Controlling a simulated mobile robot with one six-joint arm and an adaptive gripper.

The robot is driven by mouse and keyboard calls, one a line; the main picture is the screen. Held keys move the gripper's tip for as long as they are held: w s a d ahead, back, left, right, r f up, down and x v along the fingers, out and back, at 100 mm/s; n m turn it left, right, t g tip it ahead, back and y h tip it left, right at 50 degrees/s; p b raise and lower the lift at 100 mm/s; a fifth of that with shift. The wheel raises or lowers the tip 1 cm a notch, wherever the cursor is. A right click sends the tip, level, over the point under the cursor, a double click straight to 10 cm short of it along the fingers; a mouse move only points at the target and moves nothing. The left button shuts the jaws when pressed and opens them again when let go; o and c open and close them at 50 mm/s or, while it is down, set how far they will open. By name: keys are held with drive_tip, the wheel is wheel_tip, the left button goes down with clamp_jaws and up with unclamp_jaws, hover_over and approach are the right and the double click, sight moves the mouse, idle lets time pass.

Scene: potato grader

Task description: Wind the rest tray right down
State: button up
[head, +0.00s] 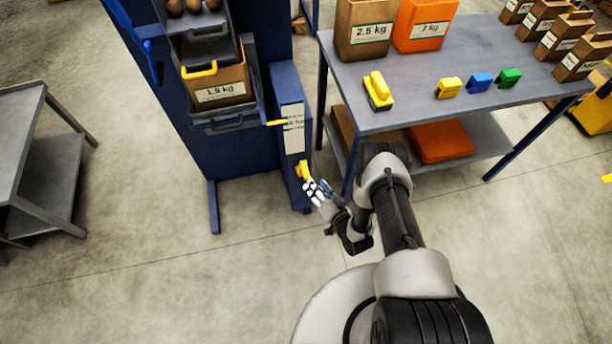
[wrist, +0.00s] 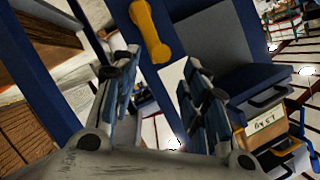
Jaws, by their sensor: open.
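A yellow crank (head: 303,170) is mounted low on the side of the blue grader housing (head: 288,90). It also shows in the wrist view (wrist: 150,32), beyond the fingertips at the top. My gripper (head: 318,190) is just to the right of and below the crank in the head view. In the wrist view my gripper (wrist: 160,88) is open, with nothing between its fingers, apart from the crank. The grey rest tray (head: 222,124) appears to be under a brown 1.5 kg box on the grader front. A yellow pointer (head: 277,122) stands beside a white label strip (head: 293,130).
A grey table (head: 455,75) at right bears a 2.5 kg brown box (head: 363,28), an orange box (head: 422,24), and small yellow, blue and green pieces. Its blue leg is close to my gripper. A grey side table (head: 30,150) stands left. The floor between is clear.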

sight(306, 174)
drive_tip(key=b+x, duration=0.2)
drive_tip(key=x, duration=0.6)
drive_tip(key=shift+w+a+f+b, duration=0.1)
drive_tip(key=shift+w+b, duration=0.2)
drive_tip(key=shift+b, duration=0.05)
drive_tip(key=shift+c, duration=0.5)
clamp_jaws()
